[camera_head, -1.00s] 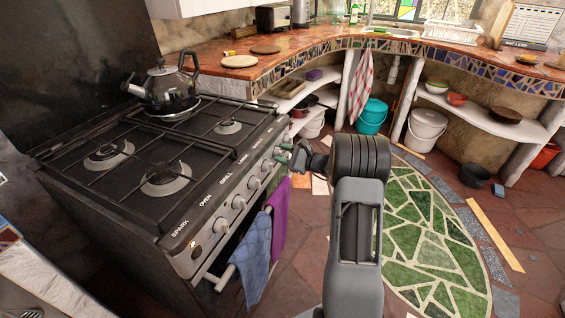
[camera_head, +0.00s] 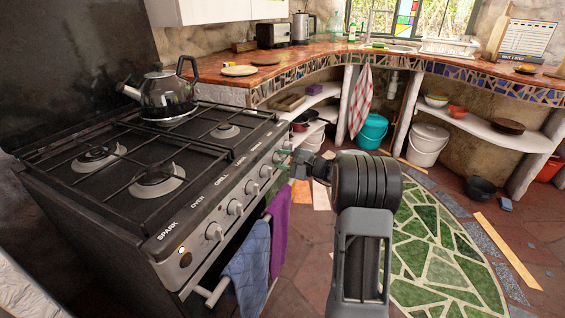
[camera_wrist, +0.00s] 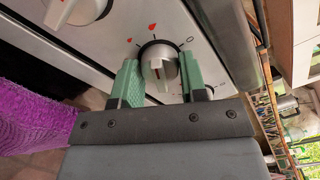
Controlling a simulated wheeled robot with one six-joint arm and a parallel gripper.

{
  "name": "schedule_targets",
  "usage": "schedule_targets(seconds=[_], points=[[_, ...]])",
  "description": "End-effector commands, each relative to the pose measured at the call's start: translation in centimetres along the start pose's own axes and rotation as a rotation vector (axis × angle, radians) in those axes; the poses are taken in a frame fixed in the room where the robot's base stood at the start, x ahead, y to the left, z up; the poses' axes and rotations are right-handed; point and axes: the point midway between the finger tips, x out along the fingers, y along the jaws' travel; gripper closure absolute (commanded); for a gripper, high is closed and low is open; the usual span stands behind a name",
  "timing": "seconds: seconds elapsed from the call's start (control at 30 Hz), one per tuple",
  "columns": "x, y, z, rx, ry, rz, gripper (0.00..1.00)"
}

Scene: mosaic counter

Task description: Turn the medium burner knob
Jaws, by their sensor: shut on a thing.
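A row of silver knobs (camera_head: 235,208) runs along the front panel of the stove (camera_head: 190,215). My gripper (camera_wrist: 160,74) is at the far end of that row, its green fingers shut on either side of one silver knob (camera_wrist: 157,62). In the head view, my gripper (camera_head: 290,160) and arm partly hide the held knob. Another knob (camera_wrist: 80,8) shows at the upper left of the wrist view.
A black kettle (camera_head: 168,94) stands on a back burner. Blue (camera_head: 247,265) and purple (camera_head: 279,225) towels hang from the oven rail below the knobs; the purple one is close to my gripper. The curved counter (camera_head: 320,53) is behind. Floor to the right is mostly open.

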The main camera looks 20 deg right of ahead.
Motion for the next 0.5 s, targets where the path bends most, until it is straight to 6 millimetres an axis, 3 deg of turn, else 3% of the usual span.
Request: schedule_targets(seconds=[0.3,0.33,0.5], points=[[-0.02,0.10,-0.01,0.001,0.000,0.002,0.84],[-0.02,0.11,-0.01,0.001,0.000,0.002,0.60],[-0.01,0.08,-0.01,0.001,0.000,0.002,0.43]])
